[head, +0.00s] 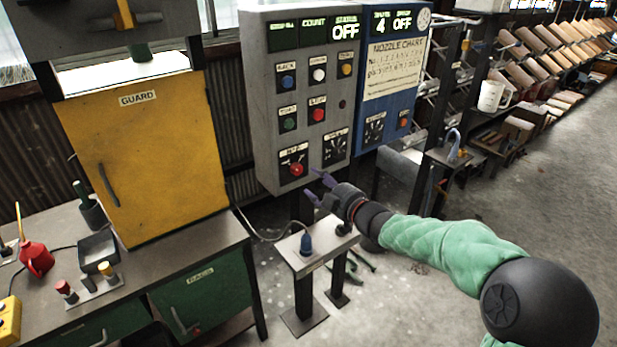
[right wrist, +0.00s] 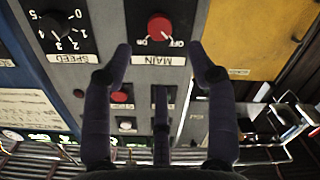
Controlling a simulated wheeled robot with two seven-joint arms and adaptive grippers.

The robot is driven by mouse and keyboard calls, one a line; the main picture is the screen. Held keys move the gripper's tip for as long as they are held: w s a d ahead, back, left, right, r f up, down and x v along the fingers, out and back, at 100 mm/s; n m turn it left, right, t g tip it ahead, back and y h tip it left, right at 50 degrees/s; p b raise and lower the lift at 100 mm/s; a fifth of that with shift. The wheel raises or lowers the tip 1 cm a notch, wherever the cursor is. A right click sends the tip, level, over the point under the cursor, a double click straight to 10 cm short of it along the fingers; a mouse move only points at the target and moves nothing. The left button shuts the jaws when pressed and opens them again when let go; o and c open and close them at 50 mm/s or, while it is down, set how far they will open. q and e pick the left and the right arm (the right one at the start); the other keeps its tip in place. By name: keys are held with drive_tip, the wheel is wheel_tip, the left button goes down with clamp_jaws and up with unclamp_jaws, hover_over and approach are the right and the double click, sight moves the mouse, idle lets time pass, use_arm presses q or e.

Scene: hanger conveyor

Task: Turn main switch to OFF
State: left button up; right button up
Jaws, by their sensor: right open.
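The main switch is a round red knob (head: 296,169) on a black plate, low on the grey control panel (head: 262,110). In the right wrist view the red knob (right wrist: 159,27) shows upside down, with ON and OFF marks and a MAIN label beside it. I cannot tell which mark it points to. My right gripper (head: 319,185) is open and empty, just right of and slightly below the knob in the head view. In the right wrist view its fingertips (right wrist: 160,52) are spread to either side of the MAIN label, apart from the knob. My left gripper is out of view.
A speed dial (head: 335,148) sits right of the knob, with several push buttons above. A blue panel (head: 372,135) adjoins on the right. A small stand (head: 318,255) with a blue-handled item is below. A yellow guard door (head: 150,160) stands left.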

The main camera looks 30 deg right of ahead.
drive_tip(key=s, duration=0.3)
drive_tip(key=shift+s+d+r, duration=0.1)
drive_tip(key=shift+s+r, duration=0.05)
drive_tip(key=shift+s, duration=0.05)
idle(0.4)
drive_tip(key=a+f+m+g+y+p, duration=0.1)
drive_tip(key=a+f+m+g, duration=0.45)
drive_tip(key=f, duration=0.85)
drive_tip(key=a+f+m+g+y+p, duration=0.1)
drive_tip(key=a+f+m+g+p, duration=0.1)
drive_tip(key=a+f, duration=0.95)
drive_tip(key=s+a+f+m+g, duration=0.1)
drive_tip(key=s+a+f+g, duration=0.2)
drive_tip(key=s+f, duration=0.3)
drive_tip(key=s+a+f+g+p, duration=0.1)
drive_tip(key=s+a+f+g, duration=0.2)
drive_tip(key=s+a+f, duration=0.2)
drive_tip(key=s+a+f+m+g, duration=0.1)
drive_tip(key=s+a+f+g, duration=0.2)
drive_tip(key=s+f, duration=0.5)
drive_tip(key=s+a, duration=0.1)
drive_tip(key=s, duration=0.2)
drive_tip(key=shift+s+a+f+m+y, duration=0.25)
drive_tip(key=shift+f+m+y, duration=0.1)
drive_tip(key=shift+y, duration=0.05)
